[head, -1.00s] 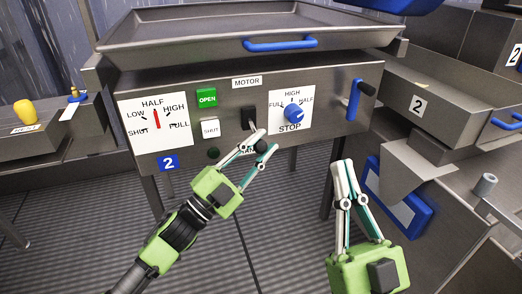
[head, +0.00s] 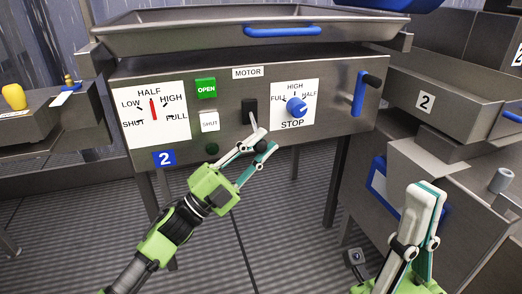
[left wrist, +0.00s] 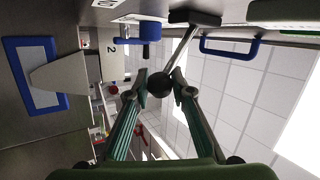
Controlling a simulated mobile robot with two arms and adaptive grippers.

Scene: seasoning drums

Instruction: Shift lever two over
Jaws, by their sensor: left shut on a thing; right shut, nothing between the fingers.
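The motor lever on panel two has a black base (head: 249,109), a thin metal shaft and a black ball knob. The shaft points down and outward from the panel. My left gripper (head: 255,142) is at the lever's lower end, shut on the ball knob, which is mostly hidden in the head view. In the left wrist view the knob (left wrist: 160,86) sits between the fingertips, with the shaft (left wrist: 181,47) rising to its base. My right gripper (head: 427,192) is shut and empty at the lower right, away from the panel.
Left of the lever are a green OPEN button (head: 206,88), a white SHUT button (head: 209,121) and a dial plate (head: 151,115). Right are a blue rotary knob (head: 296,106) and a blue crank (head: 359,95). A tray with a blue handle (head: 282,31) overhangs the panel.

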